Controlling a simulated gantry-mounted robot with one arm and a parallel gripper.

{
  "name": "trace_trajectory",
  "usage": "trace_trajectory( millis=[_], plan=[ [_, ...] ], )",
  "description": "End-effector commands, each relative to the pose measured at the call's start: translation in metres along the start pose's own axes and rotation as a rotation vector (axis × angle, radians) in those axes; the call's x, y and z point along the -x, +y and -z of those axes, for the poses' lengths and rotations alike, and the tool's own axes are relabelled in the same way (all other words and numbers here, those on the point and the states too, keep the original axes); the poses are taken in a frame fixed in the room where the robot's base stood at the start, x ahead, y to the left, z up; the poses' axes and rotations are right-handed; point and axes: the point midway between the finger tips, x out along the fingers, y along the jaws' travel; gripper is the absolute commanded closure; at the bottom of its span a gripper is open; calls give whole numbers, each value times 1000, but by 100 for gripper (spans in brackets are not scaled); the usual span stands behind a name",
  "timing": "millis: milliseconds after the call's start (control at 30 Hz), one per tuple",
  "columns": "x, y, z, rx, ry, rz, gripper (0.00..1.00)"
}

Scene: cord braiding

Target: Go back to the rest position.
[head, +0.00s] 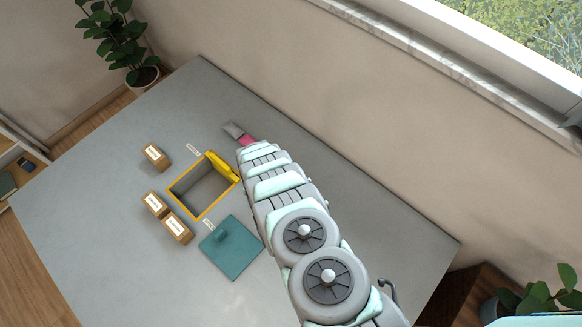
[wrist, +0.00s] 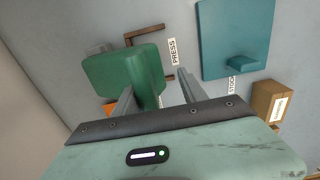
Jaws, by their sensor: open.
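My gripper (wrist: 158,92) is open in the wrist view, its two grey fingers spread apart. A green block (wrist: 112,72) with a narrower stem shows beyond and beside the left finger. The stem appears between the fingers in the picture; I cannot tell whether anything touches it. A "PRESS" label (wrist: 173,51) lies just beyond the fingers. In the head view my arm reaches over the table (head: 110,225) from the lower right and hides the gripper and whatever is under it.
A yellow-rimmed square opening (head: 180,200) and a teal plate with a knob (head: 235,262) lie left of my arm. Several brown labelled boxes, one upper left (head: 156,155), stand farther left. The table's left part is clear.

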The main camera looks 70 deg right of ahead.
Motion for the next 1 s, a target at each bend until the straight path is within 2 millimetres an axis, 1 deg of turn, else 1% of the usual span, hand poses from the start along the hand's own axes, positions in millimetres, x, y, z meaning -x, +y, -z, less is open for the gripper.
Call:
trace_trajectory(
  millis=[33,400,500,767,867,1000],
  plan=[
    [0,0,0,0,0,0,46],
    [0,-1,0,0,0,1,15],
    [0,-1,0,0,-1,1,9],
    [1,-1,0,0,-1,1,9],
    [7,-1,0,1,-1,1,9],
    [21,-1,0,1,-2,2,9]
  ],
)
